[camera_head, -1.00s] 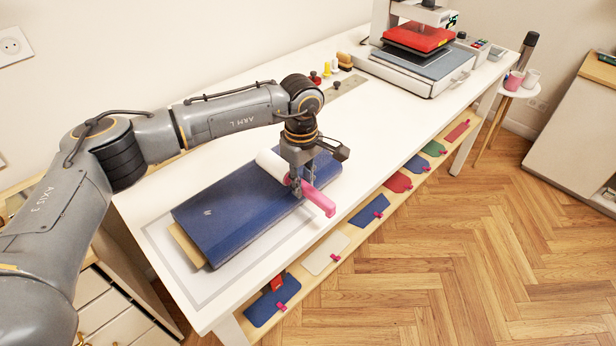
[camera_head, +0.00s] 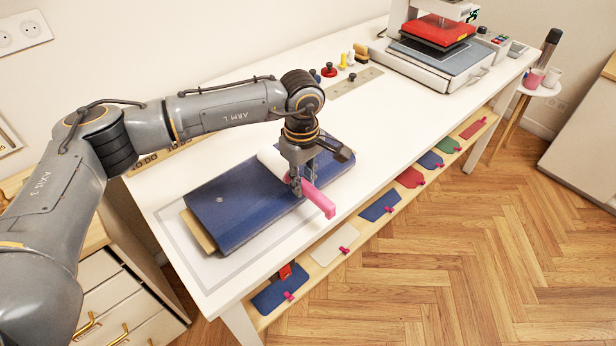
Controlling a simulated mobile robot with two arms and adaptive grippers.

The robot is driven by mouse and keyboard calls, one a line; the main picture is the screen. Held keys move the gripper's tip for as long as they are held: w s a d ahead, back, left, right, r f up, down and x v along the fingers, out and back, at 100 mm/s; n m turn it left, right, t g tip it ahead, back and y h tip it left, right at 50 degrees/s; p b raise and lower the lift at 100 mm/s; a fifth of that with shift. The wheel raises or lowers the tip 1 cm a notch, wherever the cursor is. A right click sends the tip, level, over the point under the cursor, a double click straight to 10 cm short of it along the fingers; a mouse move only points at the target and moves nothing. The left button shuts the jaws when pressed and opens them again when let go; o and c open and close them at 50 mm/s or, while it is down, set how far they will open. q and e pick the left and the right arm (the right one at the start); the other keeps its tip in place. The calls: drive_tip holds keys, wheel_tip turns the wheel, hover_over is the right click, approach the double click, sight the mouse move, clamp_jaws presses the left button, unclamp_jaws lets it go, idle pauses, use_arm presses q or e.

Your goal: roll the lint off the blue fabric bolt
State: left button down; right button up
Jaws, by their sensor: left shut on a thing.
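The blue fabric bolt (camera_head: 238,207) lies flat on the white table, on a board whose end shows at its left. A small pale speck of lint shows on the bolt near its left end. My left gripper (camera_head: 304,188) is shut on the pink handle of the lint roller (camera_head: 319,200). The white roller head (camera_head: 271,160) is at the bolt's right part, partly hidden behind the gripper. I cannot tell whether it touches the cloth. My right gripper is not in view.
A red and grey heat press (camera_head: 436,45) stands at the table's far right. Spools and small tools (camera_head: 330,70) stand by a metal ruler (camera_head: 355,82) at the back. Fabric swatches (camera_head: 380,205) lie on a lower shelf along the front. The table's middle right is clear.

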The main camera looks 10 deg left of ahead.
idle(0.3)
use_arm(q)
drive_tip(key=shift+s+a+b, duration=0.15)
drive_tip(key=shift+s+a, duration=0.3)
drive_tip(key=shift+s, duration=0.2)
drive_tip(key=shift+s+a+b, duration=0.15)
drive_tip(key=shift+s+a, duration=0.3)
drive_tip(key=shift+s, duration=0.15)
drive_tip(key=shift+f, duration=0.1)
drive_tip(key=shift+s+a, duration=0.5)
drive_tip(key=shift+s, duration=0.15)
drive_tip(key=shift+s+a+b, duration=0.35)
drive_tip(key=shift+s+a, duration=0.05)
drive_tip(key=shift+s, duration=0.15)
drive_tip(key=shift+s+a+b, duration=0.3)
drive_tip(key=shift+s+a, duration=0.15)
drive_tip(key=shift+s, duration=0.15)
drive_tip(key=shift+s+a+b, duration=0.25)
drive_tip(key=shift+s+a, duration=0.15)
drive_tip(key=shift+s, duration=0.2)
drive_tip(key=shift+s+a, duration=0.1)
